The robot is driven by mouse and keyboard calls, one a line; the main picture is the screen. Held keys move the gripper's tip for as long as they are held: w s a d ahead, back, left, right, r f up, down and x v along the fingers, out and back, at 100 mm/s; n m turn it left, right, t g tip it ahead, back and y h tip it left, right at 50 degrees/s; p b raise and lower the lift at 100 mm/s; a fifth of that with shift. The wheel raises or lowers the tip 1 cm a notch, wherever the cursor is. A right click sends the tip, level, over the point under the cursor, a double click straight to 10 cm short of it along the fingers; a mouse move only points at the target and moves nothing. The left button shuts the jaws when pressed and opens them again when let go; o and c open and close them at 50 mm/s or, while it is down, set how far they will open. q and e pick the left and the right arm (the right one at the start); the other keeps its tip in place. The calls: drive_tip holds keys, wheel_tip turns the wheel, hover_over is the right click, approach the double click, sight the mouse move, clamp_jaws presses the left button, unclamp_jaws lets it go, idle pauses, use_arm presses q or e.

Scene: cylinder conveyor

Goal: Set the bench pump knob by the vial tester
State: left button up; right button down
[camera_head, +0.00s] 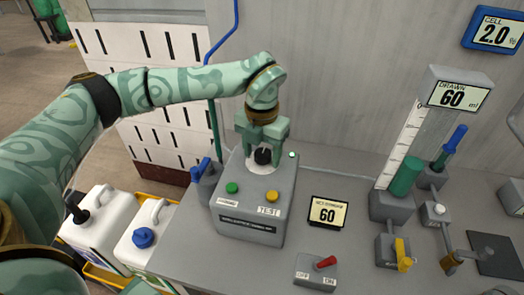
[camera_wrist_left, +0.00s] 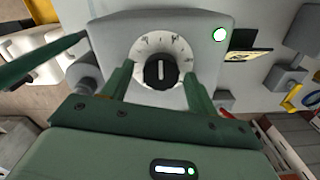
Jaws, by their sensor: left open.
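The black pump knob (camera_wrist_left: 160,72) sits on a white scale dial on top of the grey bench pump box (camera_head: 249,212). In the head view the knob (camera_head: 263,156) shows between the fingers of my left gripper (camera_head: 262,150). In the left wrist view my left gripper (camera_wrist_left: 158,88) is open, with one finger on each side of the dial and a gap to the knob. The knob's white mark points up in that view. My right gripper is not in view.
The pump front has a green button (camera_head: 232,188) and a yellow button (camera_head: 272,196). A display reading 60 (camera_head: 327,212) stands right of it. A red-handled switch (camera_head: 317,269), a measuring column (camera_head: 401,145) and white canisters (camera_head: 100,223) are around.

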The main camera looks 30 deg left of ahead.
use_arm(q)
drive_tip(key=c, duration=1)
drive_tip(key=shift+r+p, duration=0.2)
drive_tip(key=shift+p, duration=0.2)
drive_tip(key=m+p, duration=0.2)
drive_tip(key=p, duration=0.1)
drive_tip(key=m+p, duration=0.1)
drive_tip(key=m, duration=0.1)
drive_tip(key=shift+a+r, duration=0.1)
drive_tip(key=shift+r, duration=0.15)
drive_tip(key=shift+f+m+p, duration=0.15)
drive_tip(key=shift+m+p, duration=0.3)
drive_tip(key=shift+m, duration=0.05)
drive_tip(key=shift+w+f+m, duration=0.1)
drive_tip(key=shift+f+m, duration=0.15)
drive_tip(key=shift+m, duration=0.05)
drive_tip(key=o, duration=1)
drive_tip(key=shift+r, duration=0.1)
